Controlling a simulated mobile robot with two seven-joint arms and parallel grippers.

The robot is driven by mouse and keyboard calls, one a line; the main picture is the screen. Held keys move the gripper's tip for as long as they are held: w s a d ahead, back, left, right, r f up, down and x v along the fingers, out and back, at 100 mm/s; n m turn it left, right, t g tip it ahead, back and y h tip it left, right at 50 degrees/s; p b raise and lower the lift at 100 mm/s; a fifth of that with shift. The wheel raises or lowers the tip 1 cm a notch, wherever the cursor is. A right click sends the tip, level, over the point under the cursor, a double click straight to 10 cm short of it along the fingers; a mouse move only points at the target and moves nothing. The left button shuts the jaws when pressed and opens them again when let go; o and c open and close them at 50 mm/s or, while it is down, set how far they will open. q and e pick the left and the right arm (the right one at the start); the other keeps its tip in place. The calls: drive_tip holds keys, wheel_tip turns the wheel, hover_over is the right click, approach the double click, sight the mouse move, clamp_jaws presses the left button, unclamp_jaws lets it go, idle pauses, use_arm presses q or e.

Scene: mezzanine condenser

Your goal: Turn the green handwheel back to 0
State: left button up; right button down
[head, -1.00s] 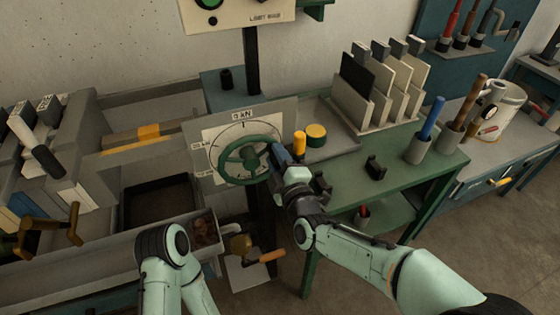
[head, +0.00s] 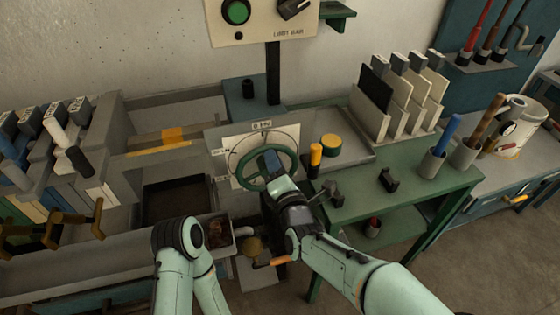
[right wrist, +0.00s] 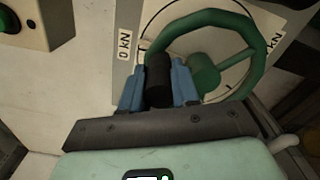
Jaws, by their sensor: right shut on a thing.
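The green handwheel (head: 240,171) stands in front of a white dial plate (head: 228,141) with kN labels; a "0 kN" label shows at the plate's top. In the right wrist view the wheel's rim (right wrist: 205,18), hub and a spoke show. My right gripper (head: 270,160) is at the wheel and covers part of it. In the right wrist view its blue fingers (right wrist: 158,82) are shut on a black knob (right wrist: 158,75) beside the hub. Any pointer on the dial is hard to make out. My left arm shows at the bottom, but its gripper does not.
A yellow-topped knob (head: 315,155) and a yellow-lidded round tin (head: 331,144) stand right of the wheel. A green bench (head: 410,200) with upright plates is farther right. A crank with an orange handle (head: 272,262) is below. A control box (head: 262,25) hangs above.

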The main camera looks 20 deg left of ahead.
drive_tip(key=shift+s+a+n, duration=0.15)
drive_tip(key=shift+a+n, duration=0.05)
drive_tip(key=shift+n, duration=0.3)
drive_tip(key=c, duration=0.8)
unclamp_jaws()
drive_tip(key=shift+c, duration=0.2)
drive_tip(key=shift+s, duration=0.1)
drive_tip(key=v, duration=1.3)
drive_tip(key=shift+d, duration=0.15)
